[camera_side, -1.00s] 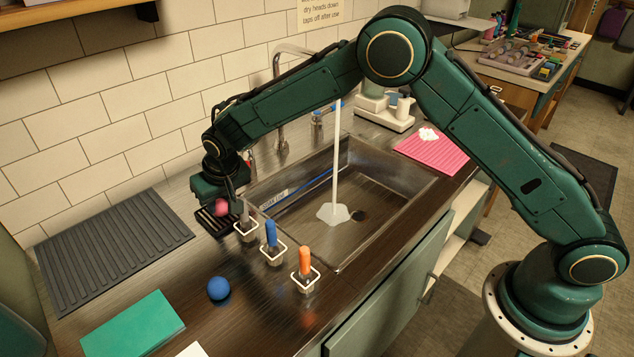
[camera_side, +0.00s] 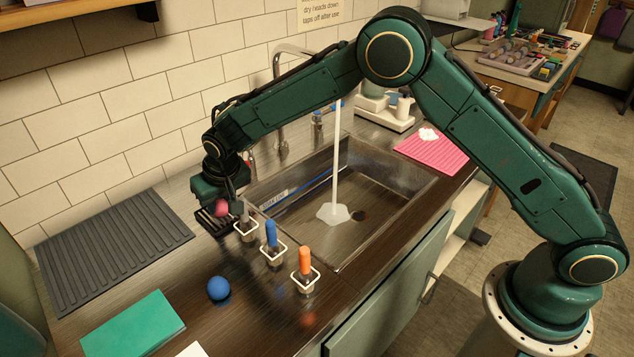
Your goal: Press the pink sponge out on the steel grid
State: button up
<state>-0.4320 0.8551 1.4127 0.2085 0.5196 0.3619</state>
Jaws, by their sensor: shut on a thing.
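The pink sponge (camera_side: 222,208) is a small round ball at the left of the sink. My gripper (camera_side: 222,204) points down and is shut on the pink sponge. The dark steel grid (camera_side: 206,220) lies on the counter directly below, partly hidden by the sponge and my gripper. The sponge is at or just above the grid; I cannot tell whether it touches.
Holders with a grey, a blue (camera_side: 271,234) and an orange handle (camera_side: 305,262) stand close right of the grid. A blue ball (camera_side: 219,288) lies in front. A ribbed grey mat (camera_side: 110,245) is left. Water runs into the sink (camera_side: 375,215).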

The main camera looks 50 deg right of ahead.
aim_at(222, 204)
jog(key=shift+r, duration=3.45)
jog(key=shift+f, duration=0.2)
jog(key=shift+f, duration=2.75)
jog(key=shift+f, duration=0.65)
jog(key=shift+r, duration=0.1)
jog(key=shift+r, duration=3.5)
jog(key=shift+d, duration=0.1)
